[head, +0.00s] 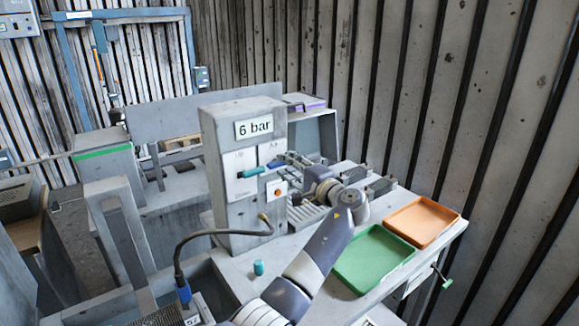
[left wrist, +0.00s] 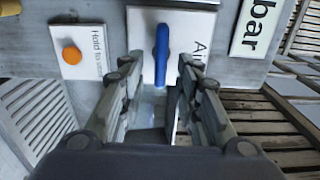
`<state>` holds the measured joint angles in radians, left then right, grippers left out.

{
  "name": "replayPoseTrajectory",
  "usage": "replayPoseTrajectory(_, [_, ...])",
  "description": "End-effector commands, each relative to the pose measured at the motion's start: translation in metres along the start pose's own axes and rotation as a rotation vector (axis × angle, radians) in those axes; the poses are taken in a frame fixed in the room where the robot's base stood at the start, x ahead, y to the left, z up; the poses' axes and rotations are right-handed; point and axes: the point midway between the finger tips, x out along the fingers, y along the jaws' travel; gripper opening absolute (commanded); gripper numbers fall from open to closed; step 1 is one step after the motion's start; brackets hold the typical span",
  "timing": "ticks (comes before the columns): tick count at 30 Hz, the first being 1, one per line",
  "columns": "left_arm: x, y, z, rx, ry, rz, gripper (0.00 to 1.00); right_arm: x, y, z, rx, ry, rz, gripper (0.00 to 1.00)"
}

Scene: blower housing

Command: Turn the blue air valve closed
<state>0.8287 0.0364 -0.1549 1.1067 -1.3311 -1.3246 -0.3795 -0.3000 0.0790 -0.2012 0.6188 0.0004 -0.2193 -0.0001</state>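The blue air valve handle (head: 277,163) sits on a plate marked "Air" on the grey panel column (head: 227,133). In the left wrist view the blue handle (left wrist: 162,52) runs up and down the picture, along the line of the turned "Air" lettering. My left gripper (head: 293,162) is at the panel front. In the left wrist view its fingers (left wrist: 158,72) are apart, one on each side of the handle's lower end. Gaps show on both sides, so the gripper is open and not clamped. My right gripper is not in view.
A teal lever (head: 251,172) sits left of the blue handle. An orange button (head: 278,192) is below it. A cable (head: 190,236) curves from the column. A green tray (head: 374,258), an orange tray (head: 422,221) and a small teal cylinder (head: 258,268) rest on the bench.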

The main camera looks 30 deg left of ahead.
Motion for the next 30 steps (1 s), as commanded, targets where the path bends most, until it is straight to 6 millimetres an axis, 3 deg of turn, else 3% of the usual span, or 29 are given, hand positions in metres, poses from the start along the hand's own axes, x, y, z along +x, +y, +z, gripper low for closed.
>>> replayPoseTrajectory(18, [-0.107,0.001,-0.001,0.001,0.003,0.001,0.31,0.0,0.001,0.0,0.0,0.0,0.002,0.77])
replayPoseTrajectory(30, [-0.119,0.0,-0.001,0.001,0.001,-0.001,0.31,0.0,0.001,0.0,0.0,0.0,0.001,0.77])
